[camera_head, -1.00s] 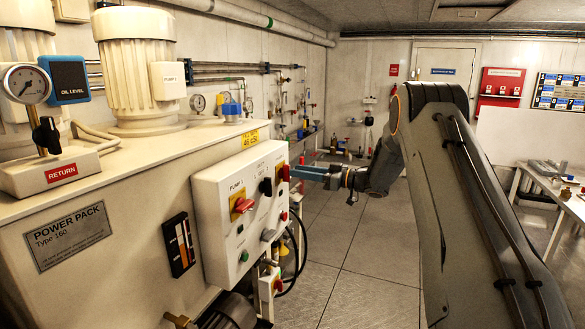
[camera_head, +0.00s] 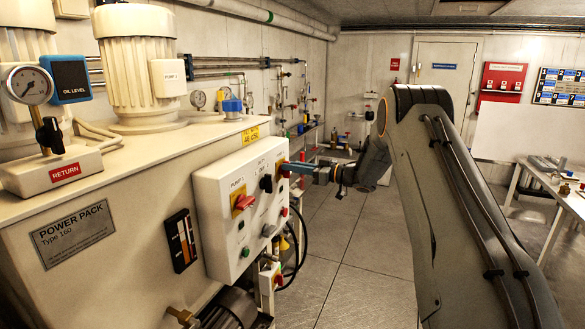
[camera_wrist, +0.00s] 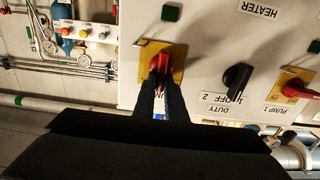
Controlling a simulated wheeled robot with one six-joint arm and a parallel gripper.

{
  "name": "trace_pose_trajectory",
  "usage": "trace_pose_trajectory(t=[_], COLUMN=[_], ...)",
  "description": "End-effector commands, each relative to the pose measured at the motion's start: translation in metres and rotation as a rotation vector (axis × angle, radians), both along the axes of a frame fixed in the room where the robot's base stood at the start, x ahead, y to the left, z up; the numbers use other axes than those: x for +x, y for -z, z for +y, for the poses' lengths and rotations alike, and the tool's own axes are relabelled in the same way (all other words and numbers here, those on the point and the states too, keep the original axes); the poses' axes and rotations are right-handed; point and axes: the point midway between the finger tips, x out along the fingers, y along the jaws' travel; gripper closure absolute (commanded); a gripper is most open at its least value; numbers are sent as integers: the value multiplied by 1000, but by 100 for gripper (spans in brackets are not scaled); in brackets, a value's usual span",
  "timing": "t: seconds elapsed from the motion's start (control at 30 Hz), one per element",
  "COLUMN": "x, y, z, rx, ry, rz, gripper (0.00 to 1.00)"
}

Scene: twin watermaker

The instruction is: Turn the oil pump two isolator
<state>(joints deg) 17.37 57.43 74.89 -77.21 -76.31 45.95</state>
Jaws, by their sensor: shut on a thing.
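The oil pump two isolator is a red handle (camera_wrist: 163,61) on a yellow plate (camera_wrist: 178,60), in the wrist view at the panel's left side. The handle points roughly up and down in that picture. My gripper (camera_wrist: 160,84) is shut on it, with the dark fingers on either side hiding its lower part. In the head view my gripper (camera_head: 290,167) meets the far end of the white control panel (camera_head: 212,205), and its blue-grey fingers mostly cover the isolator. The matching pump 1 isolator (camera_head: 243,203) is red on yellow; it also shows in the wrist view (camera_wrist: 298,90).
A black duty selector knob (camera_wrist: 237,79) is close beside the gripped handle. A green button (camera_wrist: 172,13) is above it. Gauges and pipes (camera_wrist: 80,40) line the wall. Black hoses (camera_head: 303,240) hang below the panel. The floor (camera_head: 365,270) is clear.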

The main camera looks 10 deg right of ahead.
Motion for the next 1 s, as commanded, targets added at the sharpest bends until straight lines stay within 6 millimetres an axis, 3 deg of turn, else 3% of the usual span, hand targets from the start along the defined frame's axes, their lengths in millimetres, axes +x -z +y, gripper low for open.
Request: trace_pose_trajectory(t=[0.37, 1.0], x=[-1, -9], y=[2, 7], z=[1, 7], rx=[-84, -431], ry=[0, 0], rz=[-117, -596], gripper=[100, 100])
